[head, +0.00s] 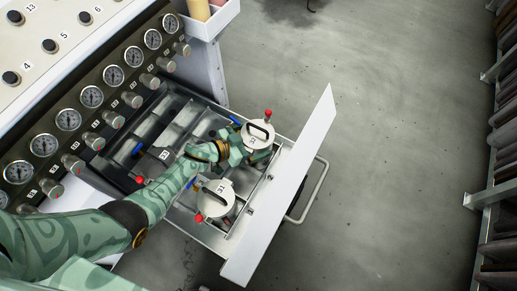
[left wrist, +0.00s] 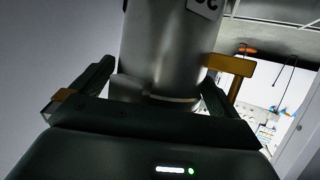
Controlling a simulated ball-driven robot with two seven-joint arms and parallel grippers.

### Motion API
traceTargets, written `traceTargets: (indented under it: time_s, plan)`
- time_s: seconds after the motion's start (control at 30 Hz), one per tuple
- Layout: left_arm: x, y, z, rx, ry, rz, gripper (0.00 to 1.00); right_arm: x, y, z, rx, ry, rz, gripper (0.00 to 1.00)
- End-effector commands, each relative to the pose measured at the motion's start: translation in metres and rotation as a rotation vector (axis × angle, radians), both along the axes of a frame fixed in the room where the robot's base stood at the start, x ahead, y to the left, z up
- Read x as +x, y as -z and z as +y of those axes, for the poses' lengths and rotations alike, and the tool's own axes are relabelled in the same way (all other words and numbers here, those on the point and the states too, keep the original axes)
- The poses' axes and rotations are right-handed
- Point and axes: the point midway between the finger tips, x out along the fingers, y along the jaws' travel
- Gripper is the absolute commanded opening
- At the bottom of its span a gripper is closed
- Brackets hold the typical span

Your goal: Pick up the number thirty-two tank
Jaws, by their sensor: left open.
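A silver tank with a round pale lid, black handle and red knob (head: 262,128) stands at the far end of the open drawer (head: 190,232). Its lid number is too small to read for sure. My left gripper (head: 246,153) is at this tank's near side, low beside its body. In the left wrist view, the tank's metal body (left wrist: 158,45) stands between the two open fingers, with a gap at the left finger. A label there is cut off by the frame's top edge. A second lidded tank (head: 216,196) stands nearer in the drawer. My right gripper is not in view.
The drawer's white front panel (head: 285,190) with a bar handle (head: 311,190) stands to the right of the tanks. Gauges and knobs line the console (head: 93,97) at left. Dark drawer compartments (head: 178,128) lie behind. The floor (head: 400,120) at right is clear.

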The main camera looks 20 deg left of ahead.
Motion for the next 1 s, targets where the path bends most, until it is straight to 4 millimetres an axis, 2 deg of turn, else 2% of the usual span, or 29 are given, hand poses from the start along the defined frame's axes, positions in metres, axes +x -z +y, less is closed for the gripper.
traceTargets:
  time_s: [0.23, 0.5, 0.57, 1.0]
  plan:
    - [0.002, -0.001, -0.001, 0.0, -0.001, -0.002, 1.0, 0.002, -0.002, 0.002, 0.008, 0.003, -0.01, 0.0]
    - [0.002, -0.001, -0.001, 0.0, -0.001, -0.002, 0.25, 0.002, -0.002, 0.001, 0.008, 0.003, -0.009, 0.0]
    - [0.002, -0.001, -0.001, -0.001, -0.001, -0.003, 0.1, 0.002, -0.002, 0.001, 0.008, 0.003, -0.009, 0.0]
    - [0.006, -0.014, -0.002, -0.006, -0.001, -0.013, 0.1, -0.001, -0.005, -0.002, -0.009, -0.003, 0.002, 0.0]
